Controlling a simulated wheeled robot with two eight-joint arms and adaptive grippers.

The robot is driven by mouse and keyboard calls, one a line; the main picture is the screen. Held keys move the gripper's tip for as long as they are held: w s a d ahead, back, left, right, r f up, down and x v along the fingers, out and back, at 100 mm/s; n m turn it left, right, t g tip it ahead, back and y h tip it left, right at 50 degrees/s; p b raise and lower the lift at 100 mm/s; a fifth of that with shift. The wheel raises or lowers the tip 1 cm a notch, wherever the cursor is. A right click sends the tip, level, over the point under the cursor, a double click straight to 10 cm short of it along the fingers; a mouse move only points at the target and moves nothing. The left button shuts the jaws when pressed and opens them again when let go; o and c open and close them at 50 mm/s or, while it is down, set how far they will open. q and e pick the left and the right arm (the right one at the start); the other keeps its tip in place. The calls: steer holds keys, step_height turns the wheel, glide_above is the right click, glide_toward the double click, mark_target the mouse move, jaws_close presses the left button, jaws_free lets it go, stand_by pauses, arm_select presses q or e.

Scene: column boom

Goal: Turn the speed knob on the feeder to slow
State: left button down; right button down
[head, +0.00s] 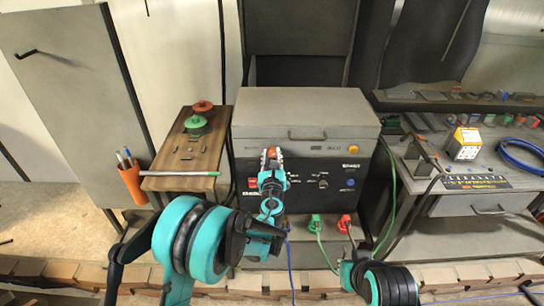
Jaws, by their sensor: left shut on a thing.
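My left gripper (271,154) is up against the left part of the feeder's front. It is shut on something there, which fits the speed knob. A yellow knob (353,149) shows at the panel's right end.
Right is a workbench (480,203) with a yellow-white box (464,144) and blue cable (520,155). Cables run from green and red plugs (314,223) below the unit.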

arm_select(q)
steer(key=n, duration=1.2)
steer(key=shift+n, duration=0.3)
steer(key=n, duration=0.4)
steer(key=shift+r+n, duration=0.1)
steer(key=shift+n, duration=0.2)
steer(key=n, duration=0.4)
steer(key=shift+n, duration=0.3)
steer(key=n, duration=0.3)
steer(key=shift+n, duration=0.3)
steer(key=n, duration=0.3)
steer(key=shift+n, duration=2.1)
